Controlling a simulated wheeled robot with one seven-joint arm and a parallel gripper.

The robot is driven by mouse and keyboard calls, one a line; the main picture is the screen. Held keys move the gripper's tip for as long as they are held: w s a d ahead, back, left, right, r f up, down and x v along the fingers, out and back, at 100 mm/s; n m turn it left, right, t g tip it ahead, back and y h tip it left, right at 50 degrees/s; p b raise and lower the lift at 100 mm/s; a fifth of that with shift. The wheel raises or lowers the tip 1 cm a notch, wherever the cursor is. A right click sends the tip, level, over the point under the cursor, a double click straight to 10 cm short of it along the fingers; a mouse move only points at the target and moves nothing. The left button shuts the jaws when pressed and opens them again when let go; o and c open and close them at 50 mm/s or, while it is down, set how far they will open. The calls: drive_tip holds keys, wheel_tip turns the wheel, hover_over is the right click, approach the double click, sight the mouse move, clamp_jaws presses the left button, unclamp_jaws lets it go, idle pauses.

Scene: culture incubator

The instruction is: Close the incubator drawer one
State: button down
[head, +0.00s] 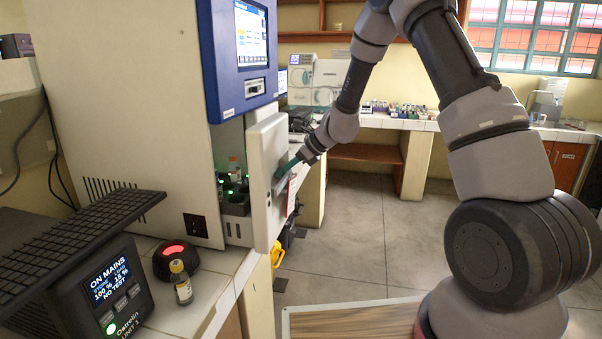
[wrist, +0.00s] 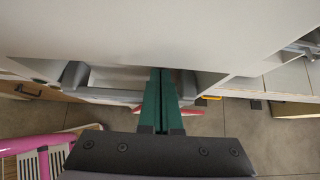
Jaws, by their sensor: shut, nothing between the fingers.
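The incubator (head: 120,100) is a tall beige cabinet with a blue screen panel on its front. One drawer (head: 265,180) below the panel stands open; its thick white front is pulled well out from the cabinet. Bottles and dark racks (head: 235,200) show inside it. My gripper (head: 281,173) is at the outer face of the drawer front, its green fingers together and empty. In the wrist view the shut fingertips (wrist: 163,72) reach up to a pale panel, beside a grey recess with a bracket-like handle (wrist: 75,75). Whether they touch it I cannot tell.
A black power unit (head: 115,290), a black device with a red light (head: 175,258) and a small vial (head: 181,283) sit on the counter in front of the incubator. A tiled bench (head: 400,122) with lab items runs along the back. The floor (head: 350,230) between is open.

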drive_tip(key=w+a, duration=0.1)
drive_tip(key=a, duration=0.2)
drive_tip(key=w+a, duration=0.1)
drive_tip(key=a, duration=0.3)
drive_tip(key=w+a, duration=0.1)
drive_tip(key=a, duration=0.2)
drive_tip(key=shift+w+a, duration=0.15)
drive_tip(key=shift+a, duration=0.3)
drive_tip(key=shift+a+r, duration=0.1)
drive_tip(key=shift+r, duration=0.05)
